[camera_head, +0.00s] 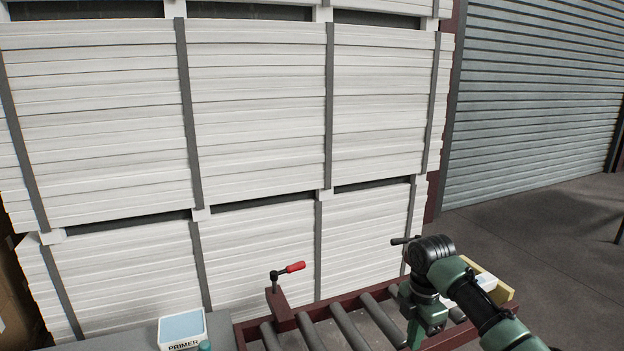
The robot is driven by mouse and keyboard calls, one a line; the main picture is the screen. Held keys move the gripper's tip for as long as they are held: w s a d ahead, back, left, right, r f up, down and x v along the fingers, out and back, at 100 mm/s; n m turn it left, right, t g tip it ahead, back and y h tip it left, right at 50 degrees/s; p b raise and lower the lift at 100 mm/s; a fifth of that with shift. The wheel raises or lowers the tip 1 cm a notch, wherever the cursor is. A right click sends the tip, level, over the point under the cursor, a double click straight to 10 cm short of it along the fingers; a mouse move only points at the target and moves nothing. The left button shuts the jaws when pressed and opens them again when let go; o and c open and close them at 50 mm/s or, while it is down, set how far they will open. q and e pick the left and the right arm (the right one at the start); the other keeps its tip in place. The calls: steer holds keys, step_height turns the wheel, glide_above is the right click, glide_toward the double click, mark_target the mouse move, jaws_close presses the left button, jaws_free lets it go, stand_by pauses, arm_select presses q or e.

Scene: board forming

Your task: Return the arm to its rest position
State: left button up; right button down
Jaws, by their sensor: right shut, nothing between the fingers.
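My right arm, green and black, comes in from the lower right. Its right gripper (414,335) points down over the right part of the roller conveyor (345,327). The fingers are shut with nothing held, and they are partly cut off by the bottom of the view. My left gripper is not in view.
A clamp with a red handle (294,267) stands on the conveyor's dark red frame. A dark handle (404,240) shows behind my right arm. A primer box (182,330) sits on a grey surface at lower left. Tall strapped stacks of white boards (260,110) stand behind.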

steer(key=s+a+f+m+t+y, duration=0.1)
steer(key=s+a+f+m, duration=0.35)
steer(key=s+f, duration=0.4)
steer(key=s+a+f+m+t+y, duration=0.1)
steer(key=s+a+f+m, duration=0.3)
steer(key=s+a+f, duration=0.45)
steer(key=s+d+r+m+t+h, duration=0.1)
steer(key=s+d+r+m, duration=0.1)
steer(key=s+d+m, duration=0.35)
steer(key=s+d+r+m, duration=0.2)
steer(key=s, duration=0.6)
steer(key=s+d+r+m+t+h, duration=0.1)
steer(key=s+d+r+m, duration=0.1)
steer(key=s+d+m, duration=0.3)
steer(key=s+a+f+n+g, duration=0.1)
steer(key=s+f, duration=0.1)
steer(key=f, duration=1.2)
steer(key=s+a+f+g, duration=0.1)
steer(key=f, duration=1.3)
steer(key=s+d+f+g, duration=0.1)
steer(key=s+d+f, duration=0.2)
steer(key=s+f, duration=1.1)
steer(key=shift+s+f, duration=0.15)
steer(key=shift+s, duration=1)
